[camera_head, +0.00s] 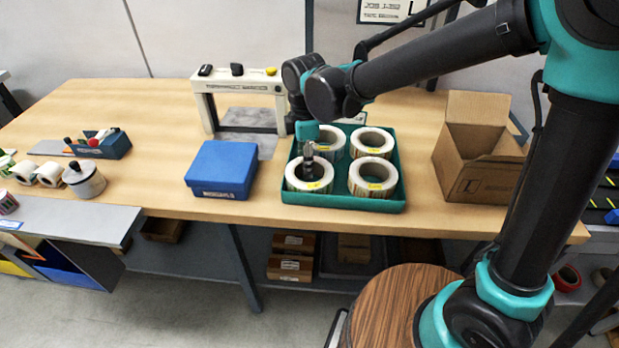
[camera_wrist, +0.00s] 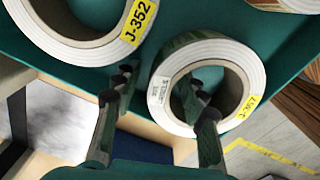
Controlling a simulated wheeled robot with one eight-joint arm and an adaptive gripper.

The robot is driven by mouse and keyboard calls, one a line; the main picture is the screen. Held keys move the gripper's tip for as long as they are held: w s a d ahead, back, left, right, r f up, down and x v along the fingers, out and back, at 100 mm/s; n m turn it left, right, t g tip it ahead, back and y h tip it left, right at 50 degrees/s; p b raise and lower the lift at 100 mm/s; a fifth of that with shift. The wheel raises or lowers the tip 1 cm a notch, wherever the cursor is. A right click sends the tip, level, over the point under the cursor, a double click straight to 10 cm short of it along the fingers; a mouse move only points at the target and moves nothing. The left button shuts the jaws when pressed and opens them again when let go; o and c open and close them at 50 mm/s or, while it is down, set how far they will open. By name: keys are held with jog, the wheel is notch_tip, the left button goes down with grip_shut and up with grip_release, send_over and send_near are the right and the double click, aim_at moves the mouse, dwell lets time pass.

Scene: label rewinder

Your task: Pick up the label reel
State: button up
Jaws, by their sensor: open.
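Several white label reels with yellow tags stand in a green tray (camera_head: 343,203). My gripper (camera_head: 308,162) points down at the front-left label reel (camera_head: 291,176). In the wrist view my gripper (camera_wrist: 161,86) is open. One finger reaches into the core of that reel (camera_wrist: 240,60) and the other is outside its wall, so the jaws straddle the ring. Whether either finger touches is unclear. Another reel, tagged J-352, (camera_wrist: 55,48) lies beside the outer finger. The front-right (camera_head: 373,191), back-right (camera_head: 386,143) and back-left (camera_head: 333,151) reels share the tray.
A blue box (camera_head: 221,170) sits left of the tray, and an open cardboard box (camera_head: 479,172) sits right. A white rewinder frame (camera_head: 241,86) stands behind. A blue holder (camera_head: 104,147) and a lidded pot (camera_head: 84,180) are far left. Bare wood (camera_head: 150,170) lies left of the blue box.

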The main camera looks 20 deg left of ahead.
grip_shut()
jog(key=shift+r, duration=0.1)
dwell(0.4)
